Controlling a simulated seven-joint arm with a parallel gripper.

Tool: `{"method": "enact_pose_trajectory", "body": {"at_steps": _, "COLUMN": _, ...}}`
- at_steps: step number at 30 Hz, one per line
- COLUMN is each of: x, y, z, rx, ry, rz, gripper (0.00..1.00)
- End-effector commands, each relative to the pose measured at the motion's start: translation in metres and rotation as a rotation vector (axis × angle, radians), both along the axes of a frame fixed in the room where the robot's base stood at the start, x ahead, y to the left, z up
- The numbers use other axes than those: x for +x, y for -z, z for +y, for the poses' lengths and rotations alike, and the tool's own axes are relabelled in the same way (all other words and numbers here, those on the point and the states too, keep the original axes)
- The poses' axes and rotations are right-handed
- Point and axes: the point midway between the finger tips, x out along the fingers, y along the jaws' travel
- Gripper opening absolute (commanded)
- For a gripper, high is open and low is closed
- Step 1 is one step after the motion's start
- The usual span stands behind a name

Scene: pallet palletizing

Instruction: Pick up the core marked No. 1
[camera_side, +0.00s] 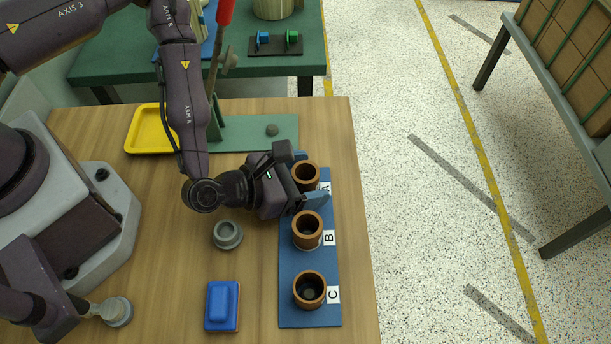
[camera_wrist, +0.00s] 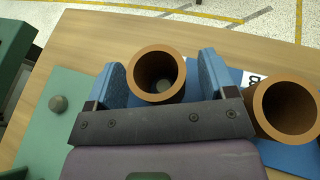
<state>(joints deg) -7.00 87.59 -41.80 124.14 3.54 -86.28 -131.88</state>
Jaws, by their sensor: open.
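Three brown ring-shaped cores stand upright on a blue board (camera_side: 318,265) with labels A, B and C. The core at A (camera_side: 306,169) is at the far end, the core at B (camera_side: 307,226) in the middle, the core at C (camera_side: 309,286) nearest. I can read no number on any core. My gripper (camera_side: 307,178) is open, with blue finger pads on either side of the core at A. In the wrist view, that core (camera_wrist: 172,94) stands between the fingers with gaps visible, and the core at B (camera_wrist: 262,112) is to the right.
A blue box (camera_side: 222,306) and a grey round piece (camera_side: 227,234) sit on the wooden table (camera_side: 180,260). A yellow tray (camera_side: 148,128) and a green plate (camera_side: 270,145) with a small grey knob (camera_side: 272,130) lie at the back. Another green table (camera_side: 110,62) stands behind.

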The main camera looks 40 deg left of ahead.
Motion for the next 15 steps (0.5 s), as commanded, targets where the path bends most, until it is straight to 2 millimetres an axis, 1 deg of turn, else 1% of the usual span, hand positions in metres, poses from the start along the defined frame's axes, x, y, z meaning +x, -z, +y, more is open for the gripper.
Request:
{"method": "enact_pose_trajectory", "body": {"at_steps": 6, "x": 0.0009, "y": 0.0005, "z": -0.0005, "rx": 0.001, "ry": 0.001, "rz": 0.001, "gripper": 0.77}}
{"method": "enact_pose_trajectory", "body": {"at_steps": 7, "x": 0.0008, "y": 0.0005, "z": -0.0004, "rx": 0.001, "ry": 0.001, "rz": 0.001, "gripper": 0.73}}
{"method": "enact_pose_trajectory", "body": {"at_steps": 8, "x": 0.0008, "y": 0.0005, "z": -0.0004, "rx": 0.001, "ry": 0.001, "rz": 0.001, "gripper": 0.66}}
{"method": "enact_pose_trajectory", "body": {"at_steps": 9, "x": 0.0007, "y": 0.0004, "z": -0.0004, "rx": 0.001, "ry": 0.001, "rz": 0.001, "gripper": 0.57}}
{"method": "enact_pose_trajectory", "body": {"at_steps": 11, "x": 0.0007, "y": 0.0004, "z": -0.0004, "rx": 0.001, "ry": 0.001, "rz": 0.001, "gripper": 0.43}}
{"method": "enact_pose_trajectory", "body": {"at_steps": 12, "x": 0.0007, "y": 0.0004, "z": -0.0004, "rx": 0.001, "ry": 0.001, "rz": 0.001, "gripper": 0.34}}
{"method": "enact_pose_trajectory", "body": {"at_steps": 13, "x": 0.0006, "y": 0.0004, "z": -0.0004, "rx": 0.001, "ry": 0.001, "rz": 0.001, "gripper": 0.27}}
{"method": "enact_pose_trajectory", "body": {"at_steps": 14, "x": 0.0006, "y": 0.0004, "z": -0.0004, "rx": 0.001, "ry": 0.001, "rz": 0.001, "gripper": 0.24}}
{"method": "enact_pose_trajectory", "body": {"at_steps": 15, "x": 0.0006, "y": 0.0003, "z": -0.0004, "rx": 0.001, "ry": 0.001, "rz": 0.0, "gripper": 0.24}}
